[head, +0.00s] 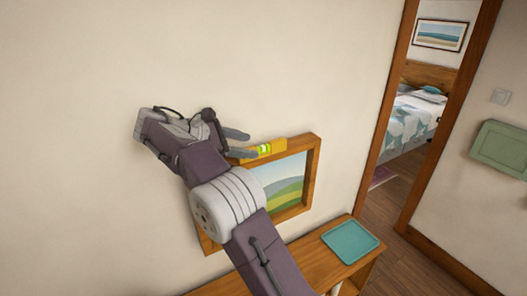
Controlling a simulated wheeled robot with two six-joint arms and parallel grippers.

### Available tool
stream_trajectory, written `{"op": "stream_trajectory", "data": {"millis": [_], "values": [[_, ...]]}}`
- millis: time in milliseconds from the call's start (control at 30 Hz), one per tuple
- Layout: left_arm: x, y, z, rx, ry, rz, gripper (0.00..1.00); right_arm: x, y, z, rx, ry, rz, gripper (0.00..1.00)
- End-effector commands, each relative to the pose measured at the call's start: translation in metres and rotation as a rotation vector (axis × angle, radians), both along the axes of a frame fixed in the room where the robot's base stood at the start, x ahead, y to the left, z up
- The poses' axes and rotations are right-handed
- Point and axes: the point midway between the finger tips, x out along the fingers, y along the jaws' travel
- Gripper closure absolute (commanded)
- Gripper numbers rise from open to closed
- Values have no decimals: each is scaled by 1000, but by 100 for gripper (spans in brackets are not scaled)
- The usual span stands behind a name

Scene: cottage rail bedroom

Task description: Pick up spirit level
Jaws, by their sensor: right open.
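The spirit level (267,150) is a short yellow-orange bar with a bright green vial. It rests along the top edge of a wooden picture frame (312,165) on the wall. My right gripper (241,143) is open, with its fingers pointing right at the left end of the level. The level's left end is partly hidden by the fingers, and I cannot tell whether they touch it. My right arm covers much of the picture's left side. My left gripper is out of view.
Below the picture is a wooden shelf or table (310,262) with a teal tray (350,240) on it. A doorway (392,110) at the right opens to a bedroom. A green panel (500,150) is at the right wall. The wall at left is bare.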

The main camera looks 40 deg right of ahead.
Motion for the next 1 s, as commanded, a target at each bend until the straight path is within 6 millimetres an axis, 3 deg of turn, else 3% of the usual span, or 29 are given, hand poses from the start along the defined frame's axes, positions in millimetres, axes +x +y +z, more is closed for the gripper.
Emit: {"op": "stream_trajectory", "data": {"millis": [167, 467, 700, 900, 1000], "values": [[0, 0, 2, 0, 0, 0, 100, -1, -7, -2, 0, 2, -1, 51], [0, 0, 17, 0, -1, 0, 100, -6, -48, -20, 0, 3, -2, 51], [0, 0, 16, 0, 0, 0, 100, -5, -50, -24, 0, 0, -1, 51], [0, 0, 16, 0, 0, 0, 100, -5, -50, -24, 1, 1, -2, 100], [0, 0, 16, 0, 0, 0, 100, -6, -50, -24, 1, 1, -2, 100]]}}
